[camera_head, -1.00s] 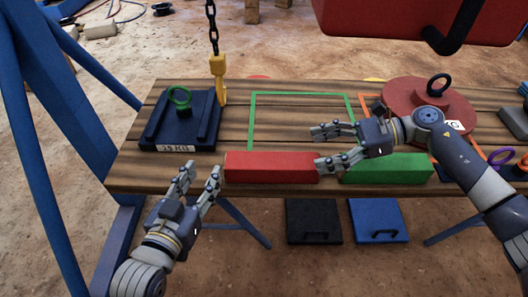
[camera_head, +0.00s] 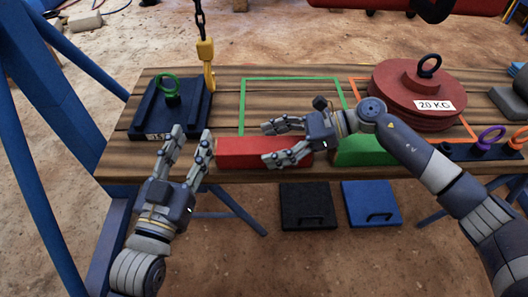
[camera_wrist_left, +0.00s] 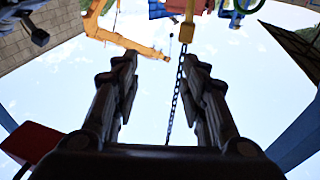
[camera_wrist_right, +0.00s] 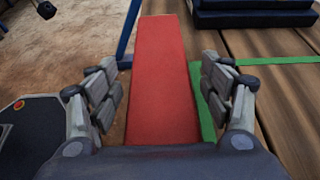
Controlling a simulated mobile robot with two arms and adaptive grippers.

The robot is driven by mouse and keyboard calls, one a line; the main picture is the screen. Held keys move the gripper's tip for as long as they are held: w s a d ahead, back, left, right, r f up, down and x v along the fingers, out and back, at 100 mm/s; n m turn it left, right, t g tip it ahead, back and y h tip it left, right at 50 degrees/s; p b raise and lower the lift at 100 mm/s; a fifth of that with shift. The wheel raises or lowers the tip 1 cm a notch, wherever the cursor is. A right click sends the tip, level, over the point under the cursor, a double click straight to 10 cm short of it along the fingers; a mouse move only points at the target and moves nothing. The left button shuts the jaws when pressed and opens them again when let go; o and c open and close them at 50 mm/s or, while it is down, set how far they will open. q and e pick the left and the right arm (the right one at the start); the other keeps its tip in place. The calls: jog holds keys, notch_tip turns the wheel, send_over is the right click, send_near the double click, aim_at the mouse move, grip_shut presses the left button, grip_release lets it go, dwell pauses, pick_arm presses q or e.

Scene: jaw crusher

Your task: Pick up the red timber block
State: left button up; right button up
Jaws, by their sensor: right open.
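The red timber block (camera_head: 240,153) lies along the front edge of the wooden table, its right end partly behind my right gripper in the head view. My right gripper (camera_head: 268,143) is open, with its fingers spread over the right part of the block. In the right wrist view the block (camera_wrist_right: 167,85) runs lengthwise between the two open fingers (camera_wrist_right: 160,95), which do not appear to touch it. My left gripper (camera_head: 192,140) is open and empty at the table's front edge, left of the block. In the left wrist view, its fingers (camera_wrist_left: 160,85) stand apart against the sky.
A green block (camera_head: 362,151) lies right of the red one. A dark blue weight (camera_head: 150,121) and a yellow hook (camera_head: 207,65) on a chain are at the left. A red 20 KG weight (camera_head: 395,92) stands at the right. The green-outlined area (camera_head: 290,100) is empty.

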jog(key=shift+c, duration=0.3)
jog(key=c, duration=1.4)
jog(key=shift+r, duration=0.1)
jog(key=shift+c, duration=0.3)
jog(key=shift+r, duration=0.15)
